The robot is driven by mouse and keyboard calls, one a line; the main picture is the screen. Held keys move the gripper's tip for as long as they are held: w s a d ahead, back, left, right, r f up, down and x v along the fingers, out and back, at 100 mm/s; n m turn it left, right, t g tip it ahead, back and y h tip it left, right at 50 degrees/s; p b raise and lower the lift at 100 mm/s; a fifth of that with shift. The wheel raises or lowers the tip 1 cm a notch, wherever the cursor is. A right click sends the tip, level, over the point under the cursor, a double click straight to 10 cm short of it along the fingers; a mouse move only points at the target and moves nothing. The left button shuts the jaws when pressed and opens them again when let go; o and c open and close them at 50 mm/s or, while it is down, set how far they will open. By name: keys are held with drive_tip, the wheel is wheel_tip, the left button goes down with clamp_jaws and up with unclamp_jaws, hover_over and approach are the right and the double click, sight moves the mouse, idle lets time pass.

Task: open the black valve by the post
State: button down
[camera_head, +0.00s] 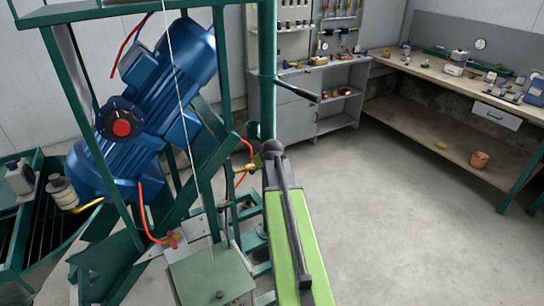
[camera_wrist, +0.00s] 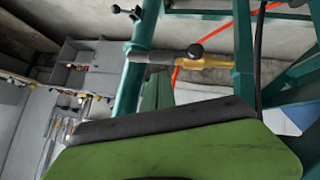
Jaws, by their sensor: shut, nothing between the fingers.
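The valve by the post is a brass-yellow body with a black ball knob (camera_wrist: 196,50) in the upper middle of the wrist view. It sits on a grey pipe stub beside the green post (camera_wrist: 140,50). In the head view, the post (camera_head: 267,70) stands upright at centre, and brass fittings (camera_head: 251,168) show at its foot, partly hidden by my arm. My gripper (camera_head: 272,150) is at the dark far end of the green arm, close to these fittings. In the wrist view, my gripper (camera_wrist: 165,118) is shut and empty, below the valve and apparently apart from it.
A blue motor (camera_head: 150,110) in a green frame stands left. A black-tipped lever (camera_head: 307,95) sticks out from the post. Orange hoses (camera_head: 240,150) run near the fittings. A workbench (camera_head: 430,85) stands at back right. The floor (camera_head: 400,210) at right is clear.

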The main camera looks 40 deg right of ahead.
drive_tip(key=w+d+r+p+v, duration=0.1)
drive_tip(key=r+p+v, duration=0.1)
drive_tip(key=p+v, duration=0.8)
wheel_tip(320, 180, up, 2)
drive_tip(key=shift+s+a+r+p, duration=0.1)
drive_tip(key=shift+s+a+p, duration=0.3)
drive_tip(key=shift+s+a, duration=0.15)
